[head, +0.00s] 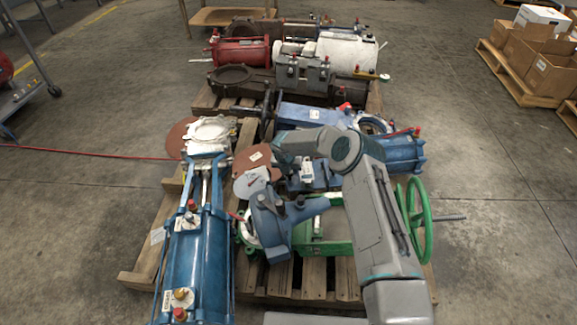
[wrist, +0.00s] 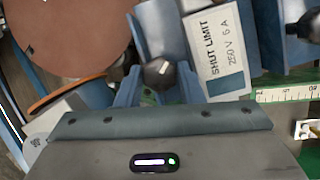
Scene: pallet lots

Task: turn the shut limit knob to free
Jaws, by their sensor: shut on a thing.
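The shut limit knob (wrist: 156,74) is a small dark round knob with a short white pointer mark, near the middle of the wrist view. The mark slants toward the upper right. A white plate (wrist: 220,45) to its right reads "SHUT LIMIT 250 V 6 A". My gripper (wrist: 158,82) is shut on the knob, with one blue finger on each side. No position wording shows around the knob. In the head view my arm reaches over the pallet, and I cannot make out the knob or the fingertips there.
A brown disc (wrist: 68,35) lies close at the upper left, and another dark knob (wrist: 308,25) at the right. In the head view, a blue cylinder actuator (head: 198,262) is at left and a green handwheel (head: 414,222) at right. The floor around the pallet is mostly clear.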

